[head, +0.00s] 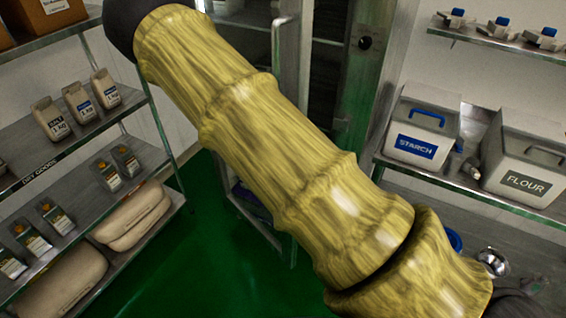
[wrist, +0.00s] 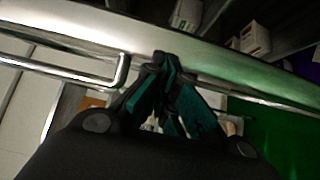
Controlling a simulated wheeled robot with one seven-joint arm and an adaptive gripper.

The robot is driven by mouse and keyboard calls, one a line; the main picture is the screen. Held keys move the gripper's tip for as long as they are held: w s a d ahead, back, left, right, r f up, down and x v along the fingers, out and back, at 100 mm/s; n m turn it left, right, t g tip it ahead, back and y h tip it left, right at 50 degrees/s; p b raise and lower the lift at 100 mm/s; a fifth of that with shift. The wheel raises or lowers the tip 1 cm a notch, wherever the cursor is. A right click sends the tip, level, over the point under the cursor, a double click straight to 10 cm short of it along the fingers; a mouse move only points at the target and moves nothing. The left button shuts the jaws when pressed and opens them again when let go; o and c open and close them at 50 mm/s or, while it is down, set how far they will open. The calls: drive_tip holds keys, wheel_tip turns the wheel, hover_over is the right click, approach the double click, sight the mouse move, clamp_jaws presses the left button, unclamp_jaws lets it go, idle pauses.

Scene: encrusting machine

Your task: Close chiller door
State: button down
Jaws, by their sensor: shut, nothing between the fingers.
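The chiller door (head: 289,90) stands open in the head view, seen nearly edge-on behind my yellow-sleeved arm. Its bar handle (head: 276,60) is on its left side. The dark chiller interior (head: 326,75) shows to the right of the door. In the wrist view a pale metal door frame (wrist: 225,62) crosses the picture at a slant, and the handle bar (wrist: 75,73) is at left. My gripper (wrist: 165,68) is shut and empty, with its fingertips at the frame, right of the handle's end. I cannot tell whether they touch. The head view does not show my gripper.
A dry-goods shelf (head: 60,158) with bags and packets stands at left. At right, a metal shelf (head: 480,195) holds the starch bin (head: 420,125) and flour bin (head: 520,155). The green floor (head: 200,255) is clear between the left shelf and the door.

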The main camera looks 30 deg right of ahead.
drive_tip(key=w+d+b, duration=0.1)
drive_tip(key=w+d, duration=0.1)
drive_tip(key=d, duration=0.5)
drive_tip(key=w+d+b, duration=0.1)
drive_tip(key=w+d, duration=0.1)
drive_tip(key=d, duration=0.5)
drive_tip(key=shift+w+d, duration=0.3)
drive_tip(key=shift+d, duration=0.05)
drive_tip(key=s+d+b, duration=0.4)
drive_tip(key=s+b, duration=0.1)
drive_tip(key=s, duration=0.3)
drive_tip(key=shift+s+d, duration=0.2)
drive_tip(key=shift+d, duration=0.05)
